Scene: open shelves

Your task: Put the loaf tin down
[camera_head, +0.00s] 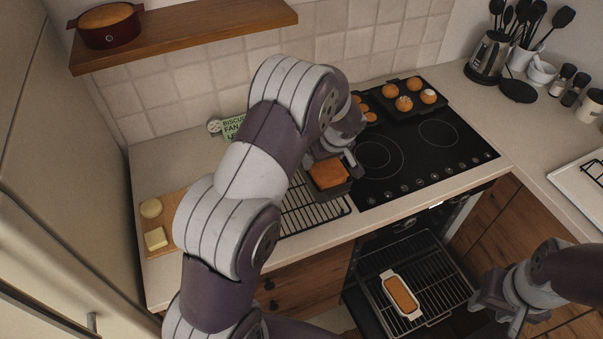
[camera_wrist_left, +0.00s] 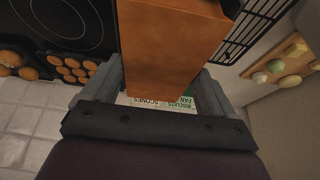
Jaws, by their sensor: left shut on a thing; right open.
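A dark loaf tin (camera_head: 343,190) with an orange-brown loaf (camera_head: 327,173) in it is over the wire cooling rack (camera_head: 298,217), beside the hob's left edge. My left gripper (camera_head: 338,160) is shut on the loaf tin, partly hidden by my own arm. In the left wrist view the loaf (camera_wrist_left: 170,50) fills the space between the fingers. I cannot tell whether the tin touches the rack. My right gripper (camera_head: 490,297) is open and empty, to the right of the open oven.
A white tin with a loaf (camera_head: 401,296) sits on the oven rack (camera_head: 440,283). Trays of buns (camera_head: 403,103) stand on the hob (camera_head: 425,150). A wooden board (camera_head: 160,222) lies left of the rack. A shelf (camera_head: 190,28) with a red pot (camera_head: 107,25) hangs above.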

